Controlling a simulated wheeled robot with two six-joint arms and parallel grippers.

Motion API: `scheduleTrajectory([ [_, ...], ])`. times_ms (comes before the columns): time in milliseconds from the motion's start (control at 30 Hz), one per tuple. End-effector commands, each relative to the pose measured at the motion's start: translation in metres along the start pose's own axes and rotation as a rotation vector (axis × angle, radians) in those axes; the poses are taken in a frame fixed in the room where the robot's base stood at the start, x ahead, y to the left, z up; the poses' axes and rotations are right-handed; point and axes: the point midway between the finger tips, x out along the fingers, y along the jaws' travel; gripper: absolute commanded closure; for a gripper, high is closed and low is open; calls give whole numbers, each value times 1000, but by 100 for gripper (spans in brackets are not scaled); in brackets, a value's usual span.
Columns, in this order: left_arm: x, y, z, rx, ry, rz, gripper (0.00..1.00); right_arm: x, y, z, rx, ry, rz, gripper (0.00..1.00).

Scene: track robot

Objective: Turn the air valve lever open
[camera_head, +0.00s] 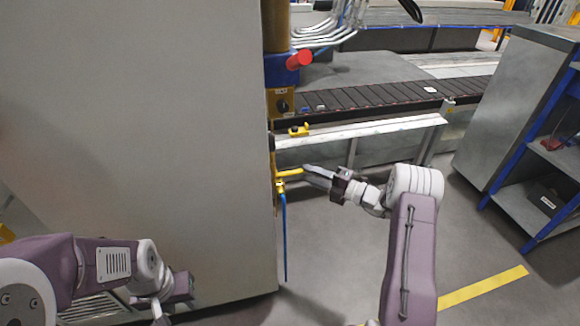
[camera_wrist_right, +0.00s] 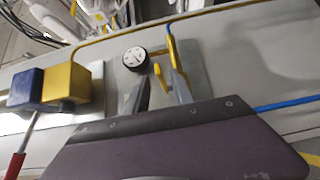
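The yellow air valve lever (camera_head: 290,173) sticks out sideways at the right edge of a grey cabinet, above a hanging blue hose (camera_head: 284,235). In the right wrist view the yellow valve parts (camera_wrist_right: 174,55) sit beside a round black-and-white gauge (camera_wrist_right: 136,59). My right gripper (camera_head: 306,169) points left, its tips at the lever's outer end. In the wrist view its two fingers (camera_wrist_right: 162,88) are apart, with a yellow piece between their tips; I cannot tell whether they touch it. My left gripper (camera_head: 165,304) is low at the left, partly hidden, its fingers unclear.
The large grey cabinet (camera_head: 140,130) fills the left side. A roller conveyor (camera_head: 385,98) with a pale rail runs behind the valve. A blue-framed shelf (camera_head: 540,190) stands at the right. A blue and yellow box (camera_wrist_right: 65,84) is left of the gauge. Open floor lies below.

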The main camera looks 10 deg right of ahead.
Motion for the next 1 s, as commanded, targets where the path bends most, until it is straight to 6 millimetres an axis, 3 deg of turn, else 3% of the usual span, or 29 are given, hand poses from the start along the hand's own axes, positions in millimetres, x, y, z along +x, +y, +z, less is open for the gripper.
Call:
scheduleTrajectory([
  [33,13,0,1,0,0,0,64,12,-7,-2,-4,6,0,71],
  [100,20,0,2,0,0,0,64,28,-6,-2,-5,7,0,71],
  [333,36,-1,4,0,0,0,64,62,-4,-1,-4,4,-1,71],
  [633,35,-1,4,0,0,0,64,67,0,-1,-3,2,-2,71],
  [667,35,-1,4,0,0,0,64,67,0,-1,-3,2,-2,74],
  [767,35,-1,3,0,1,0,64,67,0,-1,-3,2,-2,100],
  [1000,35,-1,4,0,0,0,64,67,-1,-1,-3,3,-2,100],
])
